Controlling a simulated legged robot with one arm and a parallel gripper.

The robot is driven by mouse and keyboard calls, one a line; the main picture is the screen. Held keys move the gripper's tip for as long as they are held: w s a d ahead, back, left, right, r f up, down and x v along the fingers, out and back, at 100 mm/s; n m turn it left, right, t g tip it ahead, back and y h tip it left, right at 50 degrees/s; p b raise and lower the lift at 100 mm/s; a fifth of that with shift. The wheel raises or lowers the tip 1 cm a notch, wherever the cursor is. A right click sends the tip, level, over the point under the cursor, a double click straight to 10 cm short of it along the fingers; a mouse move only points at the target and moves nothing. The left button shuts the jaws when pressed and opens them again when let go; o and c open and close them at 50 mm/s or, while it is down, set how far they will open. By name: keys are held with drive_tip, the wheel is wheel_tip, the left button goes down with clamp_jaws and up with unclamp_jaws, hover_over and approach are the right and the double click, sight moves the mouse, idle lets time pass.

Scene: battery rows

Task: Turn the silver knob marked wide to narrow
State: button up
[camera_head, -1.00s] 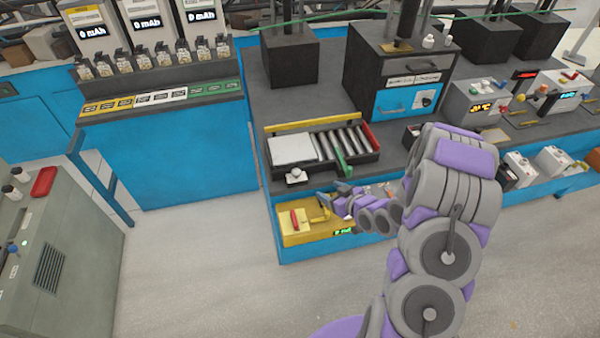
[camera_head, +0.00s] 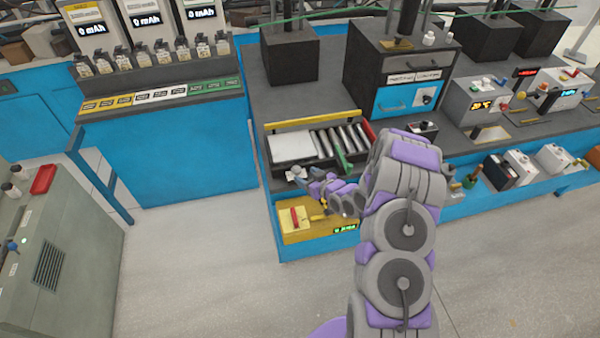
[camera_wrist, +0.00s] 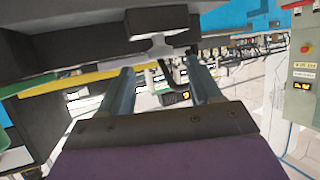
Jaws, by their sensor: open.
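The silver knob (camera_head: 294,173) sits on the front edge of the roller tray (camera_head: 272,160), at its left part. In the wrist view a pale silver knob (camera_wrist: 158,47) hangs under a dark edge, ahead of and between my fingers. Its marking is not readable. My gripper (camera_head: 304,180) is just right of the knob in the head view and partly covers it. It also shows in the wrist view (camera_wrist: 160,75), with its two fingers apart and nothing clearly held. Whether a finger touches the knob cannot be told.
A yellow box (camera_head: 290,218) with a red lever sits low beneath the tray. The dark tray edge (camera_wrist: 75,45) overhangs close above my fingers. The floor (camera_head: 200,260) in front is clear.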

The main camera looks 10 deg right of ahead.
sight(299, 171)
drive_tip(key=shift+x, duration=2.55)
drive_tip(key=shift+r, duration=0.1)
drive_tip(key=c, duration=1)
